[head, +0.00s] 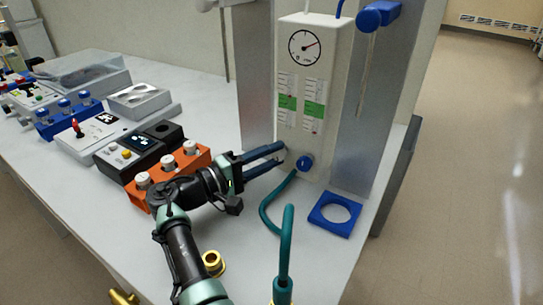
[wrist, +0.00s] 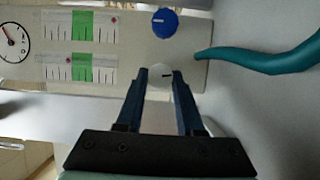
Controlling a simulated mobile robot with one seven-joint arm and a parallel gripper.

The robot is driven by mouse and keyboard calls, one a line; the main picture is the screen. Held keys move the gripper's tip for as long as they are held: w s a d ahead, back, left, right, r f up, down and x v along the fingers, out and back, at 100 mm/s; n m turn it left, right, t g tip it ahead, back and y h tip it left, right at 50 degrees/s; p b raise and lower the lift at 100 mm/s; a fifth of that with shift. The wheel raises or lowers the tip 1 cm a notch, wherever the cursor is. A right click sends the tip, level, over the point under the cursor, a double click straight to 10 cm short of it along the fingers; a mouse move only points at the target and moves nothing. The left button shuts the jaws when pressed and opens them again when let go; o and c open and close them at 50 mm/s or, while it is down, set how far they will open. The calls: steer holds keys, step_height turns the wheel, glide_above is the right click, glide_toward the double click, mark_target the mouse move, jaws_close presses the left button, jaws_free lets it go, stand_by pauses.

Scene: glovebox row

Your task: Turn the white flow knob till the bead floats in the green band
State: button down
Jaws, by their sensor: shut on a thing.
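The white flow knob (wrist: 160,75) sits low on the white flow panel (head: 315,45), with a short dark mark on its face. My gripper (head: 282,154) is shut on it, one finger on each side, as the wrist view (wrist: 160,78) shows. The scale in line with this knob has a green band (wrist: 82,67). The knob is mostly hidden in the head view.
A blue knob (head: 305,162) is close to the right of the white one. A teal hose (head: 266,212) curves below the knobs. A round gauge (head: 305,46) tops the panel. A blue square ring (head: 335,214) and an orange block (head: 168,172) flank my gripper on the bench.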

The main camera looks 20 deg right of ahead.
steer(key=c, duration=0.5)
jaws_free()
steer(key=shift+c, duration=0.2)
steer(key=shift+a, duration=0.1)
steer(key=v, duration=1.3)
steer(key=shift+s, duration=0.1)
